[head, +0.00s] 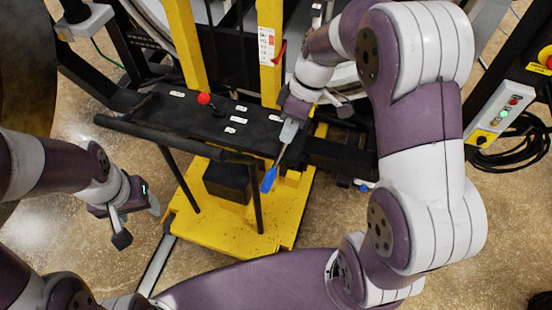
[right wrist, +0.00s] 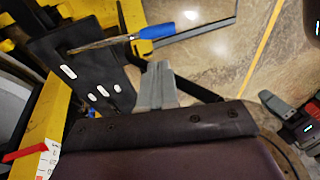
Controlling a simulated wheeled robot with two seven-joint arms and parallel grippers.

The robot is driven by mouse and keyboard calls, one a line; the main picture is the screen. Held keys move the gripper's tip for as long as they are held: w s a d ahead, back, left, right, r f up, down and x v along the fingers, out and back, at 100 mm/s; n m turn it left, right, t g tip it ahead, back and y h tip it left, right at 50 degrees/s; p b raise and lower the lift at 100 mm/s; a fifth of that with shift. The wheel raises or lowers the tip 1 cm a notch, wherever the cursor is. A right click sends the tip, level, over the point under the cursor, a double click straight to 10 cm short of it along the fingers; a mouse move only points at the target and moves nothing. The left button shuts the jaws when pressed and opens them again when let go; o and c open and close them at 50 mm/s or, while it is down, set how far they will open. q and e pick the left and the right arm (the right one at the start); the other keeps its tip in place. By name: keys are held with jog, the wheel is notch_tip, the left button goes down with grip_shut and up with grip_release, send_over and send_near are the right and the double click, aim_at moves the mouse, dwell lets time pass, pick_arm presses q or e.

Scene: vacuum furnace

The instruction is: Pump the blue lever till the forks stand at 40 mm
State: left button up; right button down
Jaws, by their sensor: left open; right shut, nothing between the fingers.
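The blue lever (head: 269,179) is a thin metal rod with a blue grip, angled down over the yellow base of the lift. Its grip also shows in the right wrist view (right wrist: 158,31). My right gripper (head: 287,136) is shut and empty, close to the lever's rod. In the right wrist view its closed fingers (right wrist: 157,70) point toward the lever; whether they touch it I cannot tell. My left gripper (head: 138,222) is open and empty, left of the yellow base. A white scale label (head: 267,45) with a red pointer (head: 280,53) is on the yellow mast; its reading is too small to tell.
A black deck plate with white labels (head: 230,119) and a red knob (head: 204,98) lies across the lift. A black push bar (head: 170,140) stands in front of it. A control box (head: 505,118) and coiled cable are at right.

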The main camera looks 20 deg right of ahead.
send_near(271, 178)
jog(key=x, duration=0.6)
jog(key=shift+a+f, duration=0.15)
jog(key=shift+f, duration=0.25)
pick_arm(q)
jog(key=shift+d+f, duration=0.1)
jog(key=shift+f, duration=0.15)
